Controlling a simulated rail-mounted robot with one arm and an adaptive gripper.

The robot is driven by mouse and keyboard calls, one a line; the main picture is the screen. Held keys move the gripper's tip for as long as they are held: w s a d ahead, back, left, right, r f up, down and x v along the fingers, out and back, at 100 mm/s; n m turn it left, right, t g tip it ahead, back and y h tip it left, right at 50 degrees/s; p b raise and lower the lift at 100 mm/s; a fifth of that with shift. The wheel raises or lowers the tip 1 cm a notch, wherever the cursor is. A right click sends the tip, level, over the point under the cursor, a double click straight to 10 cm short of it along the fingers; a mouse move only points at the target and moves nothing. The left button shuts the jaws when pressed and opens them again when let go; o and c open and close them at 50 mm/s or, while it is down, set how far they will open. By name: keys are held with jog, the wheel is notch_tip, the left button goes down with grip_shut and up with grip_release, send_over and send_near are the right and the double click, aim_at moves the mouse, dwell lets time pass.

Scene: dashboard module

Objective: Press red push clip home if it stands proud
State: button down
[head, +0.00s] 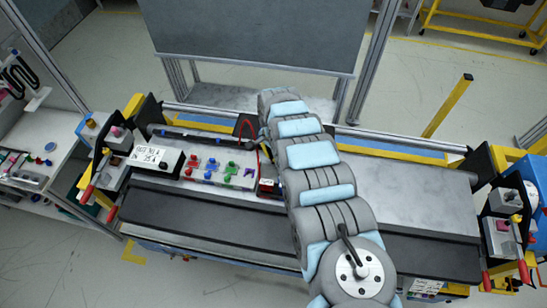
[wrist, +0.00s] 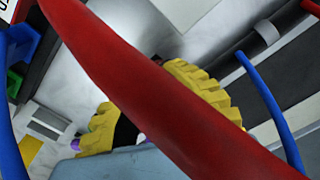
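In the head view a light board (head: 220,183) left of my arm carries small red, blue, green and purple parts. A red part (head: 188,171) sits on its left side; I cannot tell whether it is the push clip or whether it stands proud. My gripper is hidden behind my arm in the head view. In the wrist view, yellow ribbed pieces, seemingly my gripper's (wrist: 150,115) finger pads, show partly behind a broad red band. Blue and green parts (wrist: 22,55) show at the left edge.
A red cable (head: 249,128) arches beside my arm; the broad red band (wrist: 130,75) close to the wrist camera may be this cable. Blue cables (wrist: 270,100) also cross the wrist view. A white-labelled box (head: 155,157) stands left of the board. The bench right of my arm (head: 405,190) is clear.

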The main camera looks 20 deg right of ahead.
jog(key=shift+f+b, duration=0.3)
jog(key=shift+f, duration=0.3)
jog(key=shift+r, duration=0.1)
jog(key=shift+r+p, duration=2.85)
jog(key=shift+r, duration=0.65)
jog(key=shift+a+f, duration=0.1)
